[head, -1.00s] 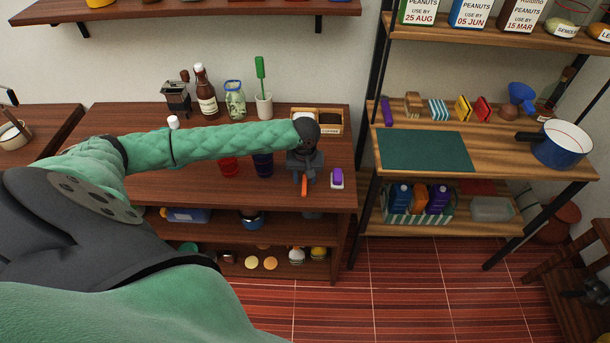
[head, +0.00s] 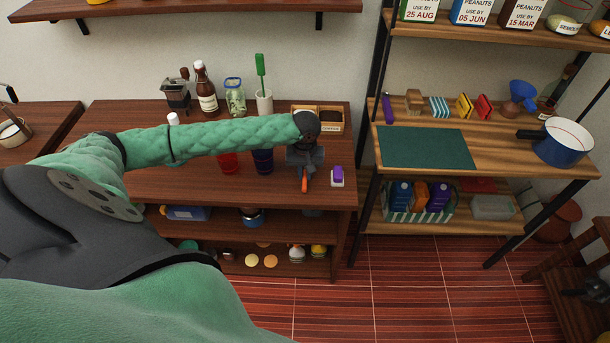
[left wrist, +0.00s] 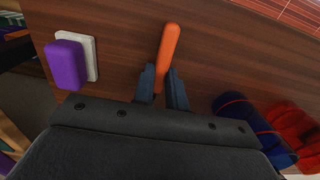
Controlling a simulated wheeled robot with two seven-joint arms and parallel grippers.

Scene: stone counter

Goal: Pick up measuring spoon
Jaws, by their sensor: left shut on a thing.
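The orange measuring spoon (head: 305,184) is at the right end of the brown wooden counter. In the left wrist view its orange handle (left wrist: 168,46) sticks out beyond my fingertips. The rest of it is hidden by my gripper. My left gripper (head: 304,173) comes in from the left and points down at the counter. In the left wrist view my left gripper (left wrist: 161,77) has its dark fingers on either side of the handle, shut on it. I cannot tell whether the spoon touches the counter. My right gripper is not in view.
A purple-and-white block (head: 337,176) lies just right of the gripper. Red (head: 228,163) and blue (head: 262,162) cups stand to its left. Behind is a wooden tray (head: 331,122). A shelf with a green mat (head: 425,147) stands right, across a gap.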

